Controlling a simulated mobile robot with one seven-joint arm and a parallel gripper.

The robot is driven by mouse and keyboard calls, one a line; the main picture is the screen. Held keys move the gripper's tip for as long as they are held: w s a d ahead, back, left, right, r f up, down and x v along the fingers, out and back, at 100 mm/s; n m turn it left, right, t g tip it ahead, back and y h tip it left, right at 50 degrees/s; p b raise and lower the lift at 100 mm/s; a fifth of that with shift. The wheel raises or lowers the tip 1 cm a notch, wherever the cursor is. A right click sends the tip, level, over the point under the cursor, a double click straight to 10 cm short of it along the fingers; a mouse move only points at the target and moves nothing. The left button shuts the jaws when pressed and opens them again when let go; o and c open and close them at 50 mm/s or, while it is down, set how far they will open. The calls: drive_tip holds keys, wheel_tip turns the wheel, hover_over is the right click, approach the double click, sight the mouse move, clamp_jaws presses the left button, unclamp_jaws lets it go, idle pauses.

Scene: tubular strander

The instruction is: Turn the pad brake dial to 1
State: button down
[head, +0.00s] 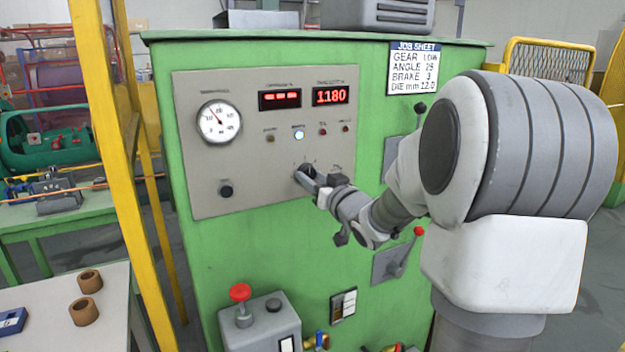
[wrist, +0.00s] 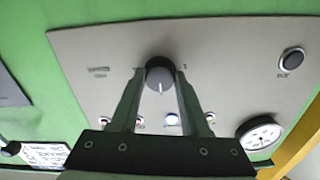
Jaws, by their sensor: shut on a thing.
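A dark round dial (wrist: 160,70) with a pale pointer line sits on the grey control panel (wrist: 90,50). In the wrist view its pointer line aims toward the lamps, at the bottom of the picture. Small marks surround it, too blurred to read. My gripper (wrist: 160,78) has one finger on each side of the dial and is shut on it. In the head view my gripper (head: 308,180) is at the panel's lower middle and partly hides the dial (head: 306,170).
The panel also has a gauge (head: 219,121), a red display (head: 331,95) reading 1180, a lit lamp (head: 299,135) and a black button (head: 226,190). A job sheet (head: 413,68) lists brake 3. A red-topped lever (head: 405,252) is below my arm. A yellow post (head: 115,150) stands left.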

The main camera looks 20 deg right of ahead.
drive_tip(key=shift+f, duration=0.1)
drive_tip(key=n+b, duration=1.3)
drive_tip(key=n, duration=0.2)
drive_tip(key=shift+d, duration=0.1)
drive_tip(key=shift+n+b, duration=1.45)
drive_tip(key=shift+n, duration=0.85)
drive_tip(key=shift+c, duration=1.9)
unclamp_jaws()
drive_tip(key=shift+r, duration=0.2)
